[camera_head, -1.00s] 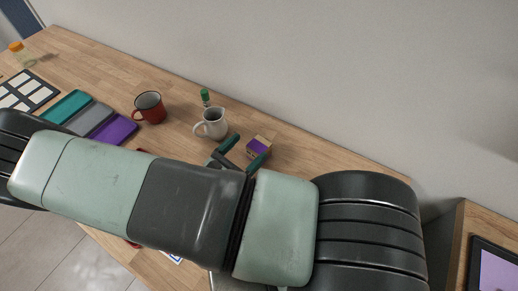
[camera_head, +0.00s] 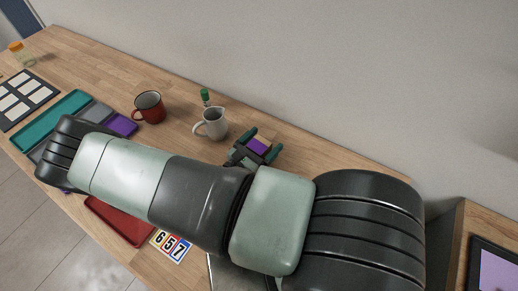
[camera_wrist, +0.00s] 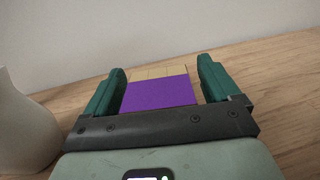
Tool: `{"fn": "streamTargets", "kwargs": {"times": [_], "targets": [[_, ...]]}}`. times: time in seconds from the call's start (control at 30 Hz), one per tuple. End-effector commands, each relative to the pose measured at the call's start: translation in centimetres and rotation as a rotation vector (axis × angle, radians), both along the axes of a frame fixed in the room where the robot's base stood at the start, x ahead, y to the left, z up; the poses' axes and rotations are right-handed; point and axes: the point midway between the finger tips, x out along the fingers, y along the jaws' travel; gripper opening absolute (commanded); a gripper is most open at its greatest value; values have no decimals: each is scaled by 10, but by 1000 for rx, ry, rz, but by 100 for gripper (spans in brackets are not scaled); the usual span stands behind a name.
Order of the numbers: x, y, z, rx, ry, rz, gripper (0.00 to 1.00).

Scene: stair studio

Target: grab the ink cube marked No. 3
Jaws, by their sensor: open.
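A small cube (camera_head: 258,144) with a purple face and tan sides sits on the wooden table near the wall. In the wrist view the cube (camera_wrist: 158,92) lies between the two green fingers. No number shows on the faces I can see. My gripper (camera_head: 263,140) is open, with one finger on either side of the cube; it also shows in the wrist view (camera_wrist: 160,88). I cannot tell whether either finger touches the cube.
A white pitcher (camera_head: 213,124) stands close to the left of my gripper, also at the wrist view's left edge (camera_wrist: 22,125). A red mug (camera_head: 148,107), a green-capped bottle (camera_head: 205,97), coloured trays (camera_head: 58,112) and a number card (camera_head: 171,246) are on the table. The wall is behind.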

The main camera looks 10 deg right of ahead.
Motion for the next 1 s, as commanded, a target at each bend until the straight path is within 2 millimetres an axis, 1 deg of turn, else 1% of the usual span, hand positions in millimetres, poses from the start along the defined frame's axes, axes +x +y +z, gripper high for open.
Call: {"fn": "streamTargets", "kwargs": {"times": [0.13, 0.5, 0.53, 0.77, 0.87, 0.97, 1.0], "targets": [[0, 0, 0, 0, 0, 0, 89], [0, 1, 0, 0, 0, 0, 33], [0, 1, 0, 0, 0, 0, 30], [0, 1, 2, -1, -1, 0, 30], [0, 1, 12, -1, -1, 0, 30], [0, 1, 29, 1, -1, 1, 30], [0, 1, 38, 0, -2, 0, 30]]}}
